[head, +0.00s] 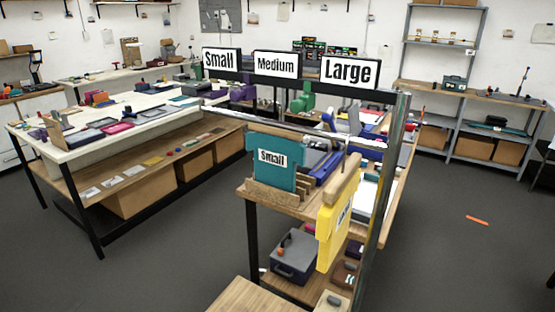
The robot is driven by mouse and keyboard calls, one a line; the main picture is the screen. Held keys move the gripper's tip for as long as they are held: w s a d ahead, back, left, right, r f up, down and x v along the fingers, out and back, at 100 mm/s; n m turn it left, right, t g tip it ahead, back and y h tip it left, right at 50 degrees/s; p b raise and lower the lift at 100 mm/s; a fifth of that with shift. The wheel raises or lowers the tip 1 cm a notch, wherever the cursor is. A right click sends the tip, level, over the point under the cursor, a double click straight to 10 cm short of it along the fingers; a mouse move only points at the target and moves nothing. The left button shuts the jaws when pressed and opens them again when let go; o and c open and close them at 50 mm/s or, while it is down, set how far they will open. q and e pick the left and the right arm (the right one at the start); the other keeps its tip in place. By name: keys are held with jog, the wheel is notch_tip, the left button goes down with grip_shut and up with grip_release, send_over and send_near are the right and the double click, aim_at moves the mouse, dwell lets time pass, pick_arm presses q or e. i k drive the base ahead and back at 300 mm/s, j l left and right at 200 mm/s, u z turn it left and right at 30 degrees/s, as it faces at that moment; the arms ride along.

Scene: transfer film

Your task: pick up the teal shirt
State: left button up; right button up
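The teal shirt (270,173) is near the middle of the head view, with a white label reading "Small" on its front. It is upright at the near left corner of the wooden table, just above a wooden block (270,198). I cannot tell whether it touches the block or hangs free. A yellow shirt (330,237) hangs lower and to the right, its label turned mostly away. Neither of my grippers is in view.
A metal rack (382,190) carries signs for Small (221,61), Medium (277,65) and Large (348,71) above the shirts. Its post stands right of the yellow shirt. A grey toolbox (295,257) sits on the lower shelf.

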aim_at(278, 151)
jog(key=i+l+u, duration=0.15)
jog(key=l+u, duration=0.25)
jog(key=l, duration=0.95)
jog(key=l+u, duration=0.45)
jog(key=l, duration=0.85)
jog(key=i+l+u, duration=0.25)
jog(key=l+u, duration=0.2)
jog(key=l, duration=0.8)
jog(key=l+u, duration=0.5)
jog(key=l, duration=0.75)
jog(key=i, duration=0.05)
